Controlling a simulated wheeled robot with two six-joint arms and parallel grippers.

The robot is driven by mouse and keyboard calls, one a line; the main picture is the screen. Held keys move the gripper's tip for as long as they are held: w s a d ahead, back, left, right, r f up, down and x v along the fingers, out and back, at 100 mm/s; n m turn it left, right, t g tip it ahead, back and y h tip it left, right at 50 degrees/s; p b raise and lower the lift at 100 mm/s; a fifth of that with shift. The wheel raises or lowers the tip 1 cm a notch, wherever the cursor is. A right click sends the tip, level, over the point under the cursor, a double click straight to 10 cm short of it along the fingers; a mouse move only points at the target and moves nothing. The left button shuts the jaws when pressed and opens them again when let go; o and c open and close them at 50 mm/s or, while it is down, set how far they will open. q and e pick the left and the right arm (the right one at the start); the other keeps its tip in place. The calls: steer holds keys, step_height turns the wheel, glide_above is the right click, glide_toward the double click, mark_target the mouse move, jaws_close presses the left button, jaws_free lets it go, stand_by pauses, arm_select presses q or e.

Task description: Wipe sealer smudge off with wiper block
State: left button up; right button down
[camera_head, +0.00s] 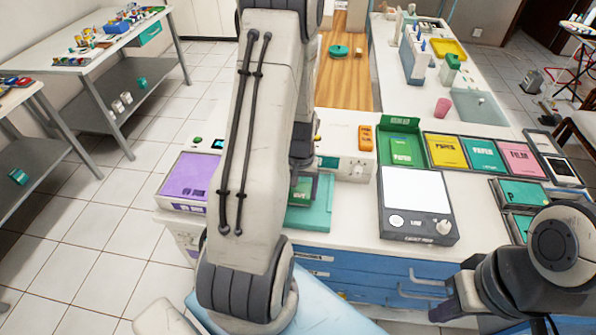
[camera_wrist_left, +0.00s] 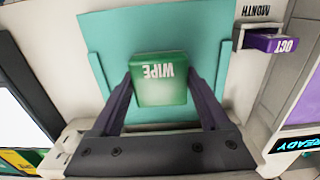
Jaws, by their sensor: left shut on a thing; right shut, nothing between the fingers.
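The wiper block (camera_wrist_left: 160,95) is green and lettered WIPE. My left gripper (camera_wrist_left: 160,78) is shut on it, with a dark finger on each side, in the left wrist view. Behind the block is a flat teal panel (camera_wrist_left: 108,32), which also shows in the head view (camera_head: 312,217). In the head view my left gripper (camera_head: 302,190) is over that panel, mostly hidden by my left arm. I cannot make out a sealer smudge; the block and gripper cover part of the panel. My right gripper (camera_head: 447,307) is shut and empty, low at the right before the blue drawers.
A purple-topped device (camera_head: 188,178) stands left of the panel. A white-screened box (camera_head: 414,190) with knobs stands right of it, before an open green case (camera_head: 401,150) and coloured packs. In the left wrist view, a purple OCT block (camera_wrist_left: 272,43) sits in a MONTH holder.

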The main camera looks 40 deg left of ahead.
arm_select(q)
step_height(320, 180, up, 3)
steer(key=shift+r+p, duration=0.1)
steer(key=shift+p, duration=0.55)
step_height(320, 180, up, 4)
steer(key=p, duration=0.4)
steer(key=shift+r, duration=0.15)
steer(key=shift+w, duration=0.1)
step_height(320, 180, up, 4)
steer(key=p, duration=0.3)
